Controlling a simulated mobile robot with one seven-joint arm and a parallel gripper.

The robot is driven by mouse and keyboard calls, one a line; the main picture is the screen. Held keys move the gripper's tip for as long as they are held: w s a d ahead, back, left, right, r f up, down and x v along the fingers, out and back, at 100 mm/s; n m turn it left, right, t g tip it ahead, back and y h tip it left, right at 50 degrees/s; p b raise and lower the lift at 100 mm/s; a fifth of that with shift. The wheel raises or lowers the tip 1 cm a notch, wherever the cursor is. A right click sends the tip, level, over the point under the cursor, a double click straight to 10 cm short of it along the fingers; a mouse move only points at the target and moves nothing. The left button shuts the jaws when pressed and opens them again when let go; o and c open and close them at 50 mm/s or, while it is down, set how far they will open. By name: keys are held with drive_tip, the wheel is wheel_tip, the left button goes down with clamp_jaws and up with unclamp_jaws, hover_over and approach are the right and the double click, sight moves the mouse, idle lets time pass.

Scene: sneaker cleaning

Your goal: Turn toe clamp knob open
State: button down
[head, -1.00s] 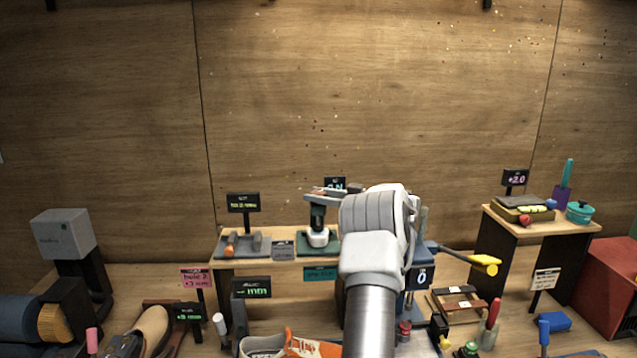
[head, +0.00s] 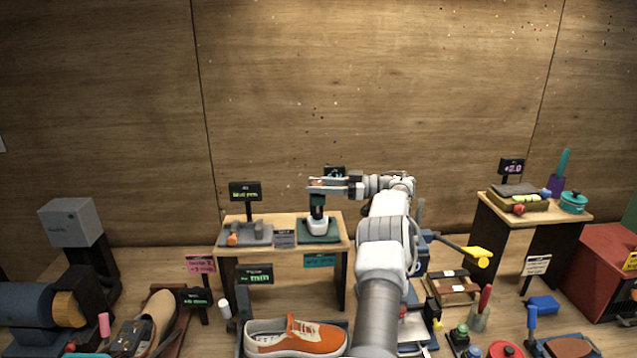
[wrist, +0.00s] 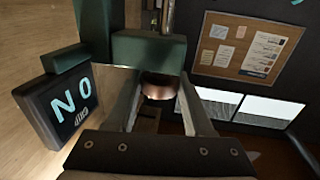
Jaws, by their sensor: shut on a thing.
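The toe clamp is a dark green stand (head: 317,206) on the small wooden shelf, with a pale, rounded piece (head: 317,226) at its foot. My gripper (head: 318,187) is at the top of this stand, coming in from the right. In the wrist view a copper-coloured round knob (wrist: 159,88) sits between the tips of my gripper (wrist: 160,98), just below a green block (wrist: 148,48) of the stand. My gripper is shut on the knob. In the head view the fingers largely hide the knob.
A black display reading "NO" (wrist: 66,108) stands close to my left finger. A grey tray (head: 246,238) sits left on the shelf (head: 335,250). An orange sneaker (head: 310,339) is in front. A yellow-tipped lever (head: 477,255) sticks out right of my arm.

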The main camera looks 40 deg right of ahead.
sight(317, 183)
drive_tip(key=shift+f, duration=0.15)
idle(0.4)
drive_tip(key=shift+c, duration=1.4)
unclamp_jaws()
drive_tip(key=shift+w+a, duration=0.1)
wheel_tip(317, 183, up, 4)
drive_tip(key=shift+r+b, duration=0.25)
drive_tip(key=shift+b, duration=0.15)
drive_tip(key=s+d+r, duration=0.2)
drive_tip(key=s+r, duration=0.1)
drive_tip(key=s, duration=0.2)
drive_tip(key=s+d+r+b, duration=0.1)
drive_tip(key=s+r, duration=0.2)
drive_tip(key=s, duration=0.3)
drive_tip(key=shift+d+r, duration=0.35)
drive_tip(key=shift+d, duration=0.05)
drive_tip(key=shift+s, duration=0.1)
